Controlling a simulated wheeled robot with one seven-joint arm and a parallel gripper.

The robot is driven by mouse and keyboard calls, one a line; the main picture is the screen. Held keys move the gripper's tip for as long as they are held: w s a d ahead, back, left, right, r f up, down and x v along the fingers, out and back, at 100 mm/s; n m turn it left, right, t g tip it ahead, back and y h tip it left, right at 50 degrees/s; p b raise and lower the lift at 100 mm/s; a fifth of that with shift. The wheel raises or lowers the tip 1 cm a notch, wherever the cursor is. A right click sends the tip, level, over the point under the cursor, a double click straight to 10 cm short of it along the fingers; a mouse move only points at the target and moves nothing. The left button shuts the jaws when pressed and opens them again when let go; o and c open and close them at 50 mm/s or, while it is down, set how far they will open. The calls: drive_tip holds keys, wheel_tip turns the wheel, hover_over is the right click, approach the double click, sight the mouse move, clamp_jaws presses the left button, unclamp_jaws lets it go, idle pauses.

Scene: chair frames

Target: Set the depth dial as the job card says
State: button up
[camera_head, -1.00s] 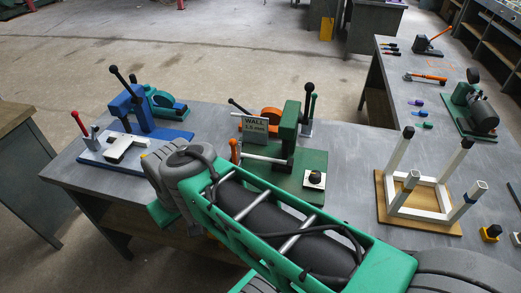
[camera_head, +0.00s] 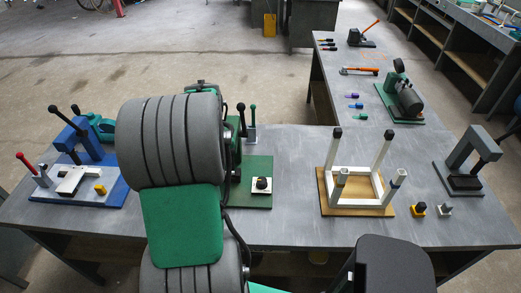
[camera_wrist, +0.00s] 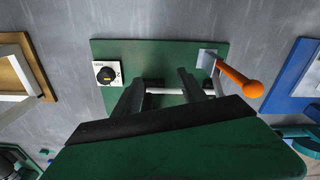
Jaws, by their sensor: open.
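The depth dial is a black round knob on a white square plate. It shows on the green base (camera_head: 252,200) in the head view (camera_head: 261,184) and at the left of the base in the wrist view (camera_wrist: 106,74). Marks on the plate are too small to read. My gripper (camera_wrist: 160,88) is open, its two dark fingers apart over the green base, right of the dial and not touching it. A pale rod (camera_wrist: 168,91) runs behind the fingers. The job card is not visible now; my arm covers much of the green fixture in the head view.
An orange-handled lever (camera_wrist: 238,80) stands right of my fingers. The blue fixture (camera_head: 80,165) is left of the green one. A white chair frame (camera_head: 358,180) on a wooden board stands to the right. Bare grey bench lies between the green base and that board.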

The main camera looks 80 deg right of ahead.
sight(262, 180)
drive_tip(key=s+d+m, duration=0.1)
drive_tip(key=s+d, duration=0.1)
drive_tip(key=s, duration=0.2)
drive_tip(key=s+d+f+m, duration=0.1)
drive_tip(key=s+d, duration=0.2)
drive_tip(key=s, duration=0.1)
drive_tip(key=s+d+m+p, duration=0.1)
drive_tip(key=s+d, duration=0.1)
drive_tip(key=s, duration=0.2)
drive_tip(key=shift+d+f, duration=0.25)
drive_tip(key=shift+f, duration=0.1)
drive_tip(key=shift+s+d+f, duration=0.1)
drive_tip(key=shift+f, duration=0.2)
wheel_tip(262, 180, down, 8)
drive_tip(key=b, duration=0.6)
drive_tip(key=shift+f, duration=0.25)
drive_tip(key=shift+r, duration=0.1)
drive_tip(key=shift+c, duration=0.3)
drive_tip(key=c, duration=0.7)
drive_tip(key=n, duration=0.3)
drive_tip(key=shift+n, duration=0.4)
drive_tip(key=n, duration=0.4)
drive_tip(key=o, duration=0.7)
drive_tip(key=shift+n, duration=0.4)
drive_tip(key=o, duration=0.3)
